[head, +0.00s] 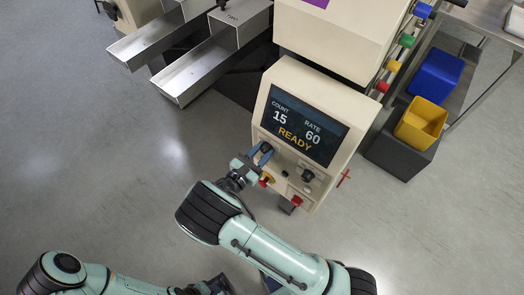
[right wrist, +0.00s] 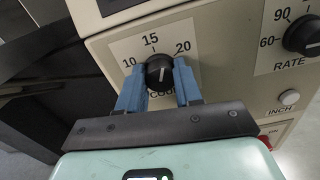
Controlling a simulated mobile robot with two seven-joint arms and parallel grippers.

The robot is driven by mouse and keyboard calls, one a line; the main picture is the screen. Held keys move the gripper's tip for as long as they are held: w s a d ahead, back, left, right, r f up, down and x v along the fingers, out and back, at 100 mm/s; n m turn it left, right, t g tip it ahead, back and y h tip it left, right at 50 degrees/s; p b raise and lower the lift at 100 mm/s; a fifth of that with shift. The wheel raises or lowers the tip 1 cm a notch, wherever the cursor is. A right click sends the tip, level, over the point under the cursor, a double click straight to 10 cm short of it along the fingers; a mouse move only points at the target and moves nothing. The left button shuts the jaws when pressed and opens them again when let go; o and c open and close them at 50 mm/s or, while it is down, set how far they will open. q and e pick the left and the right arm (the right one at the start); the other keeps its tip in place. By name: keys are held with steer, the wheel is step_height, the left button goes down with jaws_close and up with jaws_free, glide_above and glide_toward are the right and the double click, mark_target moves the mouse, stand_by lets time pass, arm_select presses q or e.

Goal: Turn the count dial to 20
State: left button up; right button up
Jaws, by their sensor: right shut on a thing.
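The count dial (right wrist: 160,72) is a black round knob with a white pointer line, on a cream panel marked 10, 15 and 20. Its line points roughly up, near the 15 mark. The display (head: 304,124) reads COUNT 15, RATE 60 and READY. My right gripper (head: 262,153) is at the panel, below the display's left part. In the right wrist view its blue fingers (right wrist: 160,84) are shut on the dial from both sides. My left gripper (head: 208,287) is partly seen at the bottom edge, away from the panel; its fingers are not clear.
The rate dial (right wrist: 303,36) is right of the count dial, with the white inch button (right wrist: 289,97) below it. A red switch (head: 297,200) is low on the panel. Steel chutes (head: 210,65) are at upper left. A yellow bin (head: 421,124) stands at right.

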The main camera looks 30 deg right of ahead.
steer(key=m, duration=0.3)
steer(key=shift+m, duration=0.3)
steer(key=shift+s+f+m+b, duration=0.1)
steer(key=shift+m+b, duration=0.3)
steer(key=shift+m, duration=1.3)
steer(key=o, duration=1)
steer(key=shift+o, duration=0.2)
steer(key=v, duration=1.3)
steer(key=shift+a, duration=0.25)
steer(key=shift+s, duration=0.1)
